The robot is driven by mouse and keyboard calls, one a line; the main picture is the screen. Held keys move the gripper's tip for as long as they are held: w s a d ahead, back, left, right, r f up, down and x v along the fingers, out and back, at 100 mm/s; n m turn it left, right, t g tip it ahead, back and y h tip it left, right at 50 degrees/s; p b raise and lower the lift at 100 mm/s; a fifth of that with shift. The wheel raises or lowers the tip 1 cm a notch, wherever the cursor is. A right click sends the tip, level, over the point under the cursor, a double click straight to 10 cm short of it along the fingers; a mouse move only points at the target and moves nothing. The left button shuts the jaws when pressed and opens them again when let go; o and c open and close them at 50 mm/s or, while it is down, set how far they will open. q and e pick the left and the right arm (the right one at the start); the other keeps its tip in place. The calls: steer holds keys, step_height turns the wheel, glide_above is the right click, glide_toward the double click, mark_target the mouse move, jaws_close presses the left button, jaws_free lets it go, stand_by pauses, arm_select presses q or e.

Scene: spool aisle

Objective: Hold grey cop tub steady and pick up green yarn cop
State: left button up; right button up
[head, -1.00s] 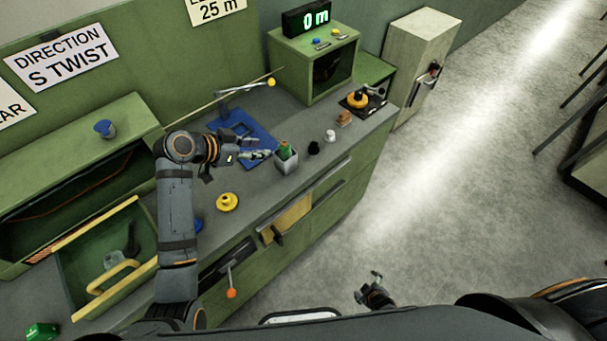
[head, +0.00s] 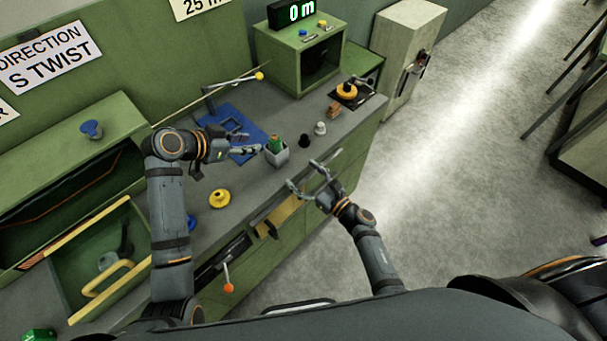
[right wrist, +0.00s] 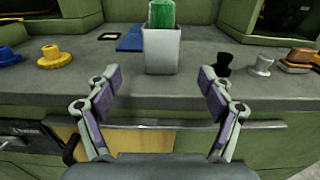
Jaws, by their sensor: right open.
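The grey cop tub (head: 277,158) stands on the bench top near its front edge. The green yarn cop (head: 275,144) stands upright in it, its top above the rim. In the right wrist view the tub (right wrist: 162,56) and cop (right wrist: 162,14) are straight ahead, beyond the fingertips. My left gripper (head: 250,150) is just left of the tub, fingers pointing at it; I cannot tell whether it touches or how far its fingers are apart. My right gripper (head: 313,172) is open and empty in front of the bench edge; its spread fingers also show in the right wrist view (right wrist: 160,80).
Right of the tub stand a black piece (head: 304,141) and a white piece (head: 320,128). A yellow knobbed piece (head: 219,199) lies to the left. A blue mat (head: 243,134) lies behind my left gripper. An open drawer (head: 72,243) is at far left.

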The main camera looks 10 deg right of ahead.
mark_target(283, 158)
steer(key=x, duration=1)
steer(key=shift+w+a+f, duration=0.1)
steer(key=shift+w, duration=0.1)
